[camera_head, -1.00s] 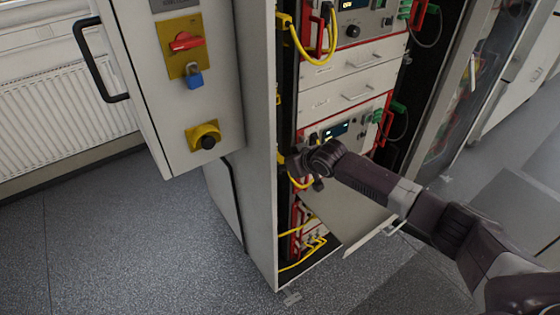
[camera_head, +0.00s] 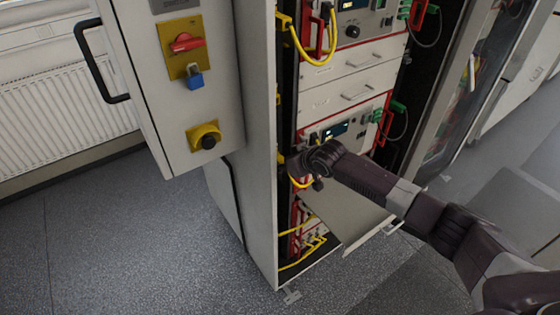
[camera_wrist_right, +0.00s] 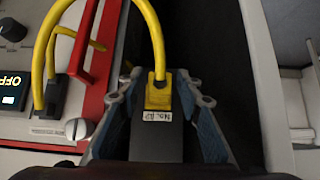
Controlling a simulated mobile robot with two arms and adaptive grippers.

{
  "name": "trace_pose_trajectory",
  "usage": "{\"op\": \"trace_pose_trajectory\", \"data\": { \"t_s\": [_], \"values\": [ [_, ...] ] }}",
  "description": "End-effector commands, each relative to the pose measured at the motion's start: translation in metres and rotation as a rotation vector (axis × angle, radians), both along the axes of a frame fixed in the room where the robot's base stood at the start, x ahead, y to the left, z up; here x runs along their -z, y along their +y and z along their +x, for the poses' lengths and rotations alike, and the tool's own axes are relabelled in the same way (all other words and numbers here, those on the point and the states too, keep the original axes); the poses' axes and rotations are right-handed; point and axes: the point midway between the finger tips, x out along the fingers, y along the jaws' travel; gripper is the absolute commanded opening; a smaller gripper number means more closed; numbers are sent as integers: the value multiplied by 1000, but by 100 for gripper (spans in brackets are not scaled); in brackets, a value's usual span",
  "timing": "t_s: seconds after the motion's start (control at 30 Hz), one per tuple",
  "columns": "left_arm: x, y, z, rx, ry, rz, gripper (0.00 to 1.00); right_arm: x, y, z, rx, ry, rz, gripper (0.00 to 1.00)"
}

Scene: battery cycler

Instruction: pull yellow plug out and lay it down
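The yellow plug (camera_wrist_right: 158,93) shows in the right wrist view with its yellow cable looping up from it and to the left. A dark body with a small white label (camera_wrist_right: 158,116) sits below its yellow part. My right gripper (camera_wrist_right: 160,100) has one blue finger on each side of the plug; I cannot tell whether they touch it. In the head view my right gripper (camera_head: 295,166) is at the cabinet's left inner edge, and its hand hides most of the plug there. A piece of yellow cable (camera_head: 300,182) shows just below it. My left gripper is not in view.
The rack's red-framed panels (camera_head: 338,130) stand close to the right hand. A red handle (camera_wrist_right: 90,45) is left of the fingers. The cabinet side wall (camera_head: 258,130) is left of the gripper. A grey shelf (camera_head: 365,222) juts out below. Open floor (camera_head: 130,230) lies left.

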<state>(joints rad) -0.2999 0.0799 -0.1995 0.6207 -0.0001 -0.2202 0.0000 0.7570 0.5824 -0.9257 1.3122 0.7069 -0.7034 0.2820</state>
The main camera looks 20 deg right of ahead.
Motion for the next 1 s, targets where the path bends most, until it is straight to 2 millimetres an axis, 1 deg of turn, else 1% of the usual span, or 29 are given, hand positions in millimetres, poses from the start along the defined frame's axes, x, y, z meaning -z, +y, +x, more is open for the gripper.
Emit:
{"op": "trace_pose_trajectory", "data": {
  "t_s": [0.03, 0.2, 0.23, 0.4, 1.0],
  "values": [
    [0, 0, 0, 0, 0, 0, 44, 0, 0, 0, 0, 0, 0, 25],
    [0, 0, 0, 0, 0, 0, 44, 0, 0, 0, 0, 0, 0, 6],
    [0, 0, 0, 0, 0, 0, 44, 0, 0, 0, 0, 0, 0, 5],
    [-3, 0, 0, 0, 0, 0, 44, -1, -1, -2, 1, 1, -1, 5],
    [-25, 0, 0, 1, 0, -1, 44, -1, -9, -25, 1, 1, -1, 5]
  ]
}}
